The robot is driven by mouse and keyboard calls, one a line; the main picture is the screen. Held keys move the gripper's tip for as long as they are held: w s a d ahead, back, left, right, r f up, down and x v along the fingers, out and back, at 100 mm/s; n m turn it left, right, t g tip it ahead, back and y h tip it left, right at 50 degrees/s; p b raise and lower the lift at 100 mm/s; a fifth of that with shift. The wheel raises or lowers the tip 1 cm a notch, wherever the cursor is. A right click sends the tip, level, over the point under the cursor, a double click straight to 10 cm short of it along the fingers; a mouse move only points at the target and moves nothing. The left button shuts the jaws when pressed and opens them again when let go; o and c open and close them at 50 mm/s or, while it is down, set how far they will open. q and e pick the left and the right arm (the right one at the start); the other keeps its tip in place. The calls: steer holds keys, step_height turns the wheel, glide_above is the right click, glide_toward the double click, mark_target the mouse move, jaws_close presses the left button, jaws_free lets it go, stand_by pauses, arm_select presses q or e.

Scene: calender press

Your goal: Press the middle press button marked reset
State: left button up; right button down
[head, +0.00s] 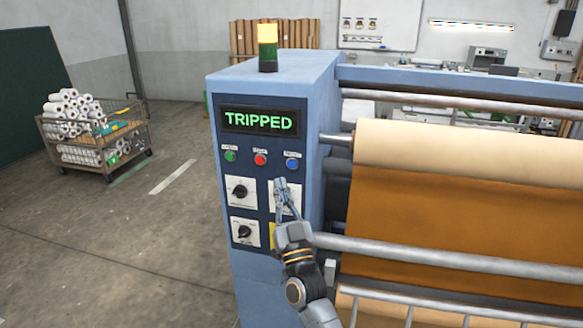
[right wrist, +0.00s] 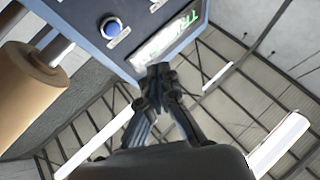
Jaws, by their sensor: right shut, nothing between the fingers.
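A row of three round buttons sits on the blue press cabinet (head: 292,95), under a screen (head: 262,121) reading TRIPPED in green. The left button (head: 230,156) is green, the middle one (head: 260,159) red and the right one (head: 292,163) blue. Their small labels are too blurred to read surely. The blue button also shows in the right wrist view (right wrist: 112,28). My right gripper (head: 281,182) is shut and empty, its tips pointing up in front of the panel just below the red and blue buttons. In the wrist view the closed tips (right wrist: 158,72) show near the screen. My left gripper is not in view.
Rotary dials (head: 240,191) sit on the panel below the buttons. A roller with brown sheet (head: 440,215) and metal bars (head: 430,254) stand right of the cabinet. A cart of rolls (head: 95,140) is at the left. The floor left of the cabinet is clear.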

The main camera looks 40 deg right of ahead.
mark_target(292, 164)
steer(key=shift+w+d+b, duration=0.65)
steer(key=shift+w+d, duration=0.5)
steer(key=shift+d, duration=0.2)
steer(key=shift+w+d+b, duration=0.65)
steer(key=shift+w+d, duration=0.5)
steer(key=shift+d, duration=0.2)
steer(key=shift+d, duration=0.15)
steer(key=shift+w+d, duration=0.2)
steer(key=shift+w, duration=0.05)
steer(key=shift+w+d, duration=0.2)
steer(key=shift+d, duration=0.05)
steer(key=shift+a, duration=0.1)
steer(key=shift+s+a, duration=0.5)
stand_by(0.4)
